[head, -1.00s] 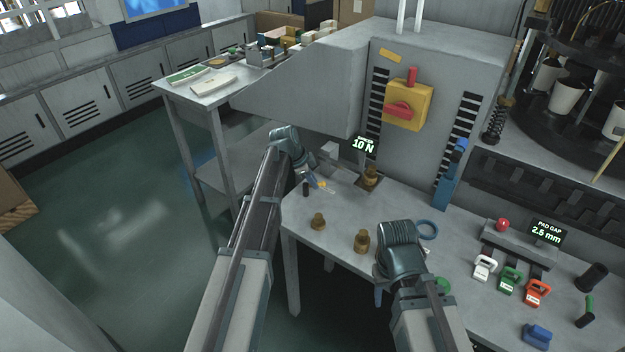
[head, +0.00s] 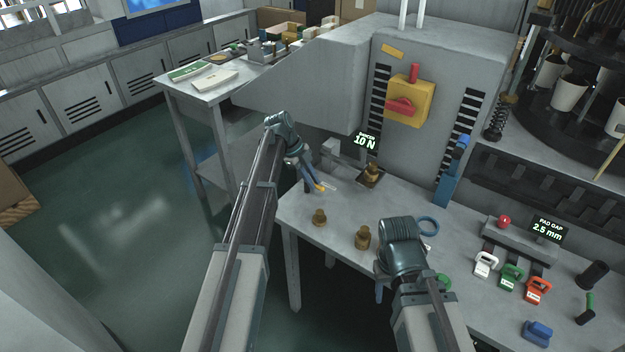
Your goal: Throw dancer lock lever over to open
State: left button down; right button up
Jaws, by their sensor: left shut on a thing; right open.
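The dancer lock lever appears as a small orange tip (head: 320,187) at the back left of the bench, beside the "10 N" display (head: 366,143). My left gripper (head: 317,184) reaches down to it from the left, with its blue fingers shut on the orange tip. The rest of the lever is small and partly hidden by the fingers. My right gripper (head: 380,294) is open above the bench's front edge; its wrist hides most of its fingers.
Brass weights stand on the bench: one (head: 319,217) at front left, one (head: 363,237) near my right wrist and one (head: 372,172) by the display. A yellow switch box (head: 409,100) is behind.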

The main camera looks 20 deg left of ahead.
pick_arm(q)
jog(key=shift+m, duration=0.3)
dwell(0.4)
jog(key=c, duration=0.8)
grip_release()
jog(key=shift+c, duration=0.2)
jog(key=p+v, duration=1.2)
jog(key=v, duration=0.1)
jog(key=shift+a+r, duration=0.2)
jog(key=shift+r, duration=0.15)
jog(key=shift+d, duration=0.1)
